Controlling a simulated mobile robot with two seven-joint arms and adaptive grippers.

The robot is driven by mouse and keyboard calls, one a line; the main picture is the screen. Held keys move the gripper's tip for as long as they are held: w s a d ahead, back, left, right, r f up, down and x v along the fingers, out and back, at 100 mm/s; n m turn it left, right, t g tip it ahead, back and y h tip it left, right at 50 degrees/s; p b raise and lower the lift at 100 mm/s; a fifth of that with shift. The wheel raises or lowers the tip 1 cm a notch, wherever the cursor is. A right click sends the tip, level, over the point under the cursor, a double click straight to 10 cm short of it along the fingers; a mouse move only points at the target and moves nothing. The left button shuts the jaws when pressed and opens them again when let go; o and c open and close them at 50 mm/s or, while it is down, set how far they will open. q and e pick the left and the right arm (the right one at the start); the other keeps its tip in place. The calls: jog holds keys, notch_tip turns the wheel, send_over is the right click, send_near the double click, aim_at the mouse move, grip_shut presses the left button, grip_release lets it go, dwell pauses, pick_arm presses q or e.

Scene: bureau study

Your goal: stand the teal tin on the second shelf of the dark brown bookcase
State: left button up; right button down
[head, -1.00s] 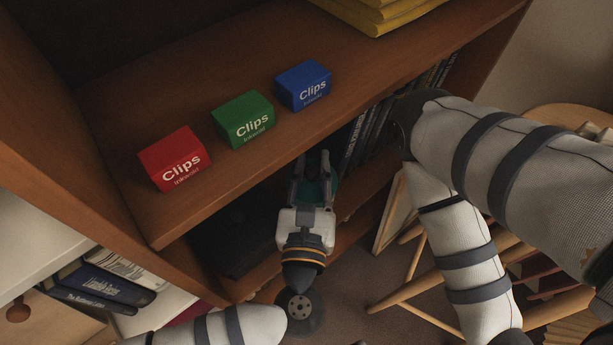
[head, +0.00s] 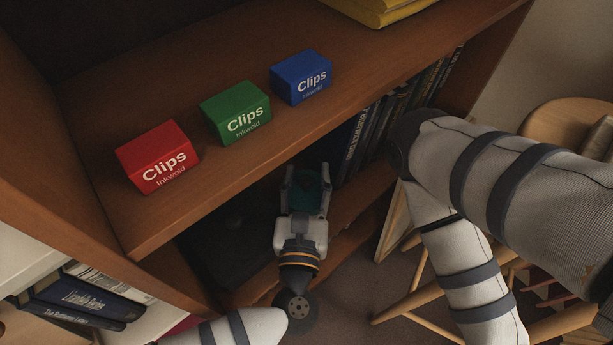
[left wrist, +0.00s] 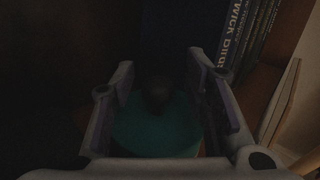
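The teal tin (left wrist: 155,132) is between the fingers of my left gripper (head: 306,180), with a dark round knob on top in the left wrist view. The fingers lie along both sides of the tin, and my gripper appears shut on it. In the head view only a little teal (head: 304,194) shows between the fingers. The gripper and tin are at the opening of the dark compartment below the shelf board with the boxes. The tin's base is hidden, so I cannot tell whether it touches a board. The bookcase (head: 225,195) is brown wood. My right gripper is out of view.
Red (head: 157,158), green (head: 236,112) and blue (head: 302,78) Clips boxes stand on the board above. Dark upright books (head: 372,135) fill the compartment's right part. Wooden furniture (head: 420,290) stands at right. The compartment left of the books is dark and looks mostly free.

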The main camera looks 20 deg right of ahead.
pick_arm(q)
jog(key=shift+r, duration=0.2)
jog(key=p+v, duration=0.2)
jog(key=v, duration=1)
jog(key=shift+p, duration=0.35)
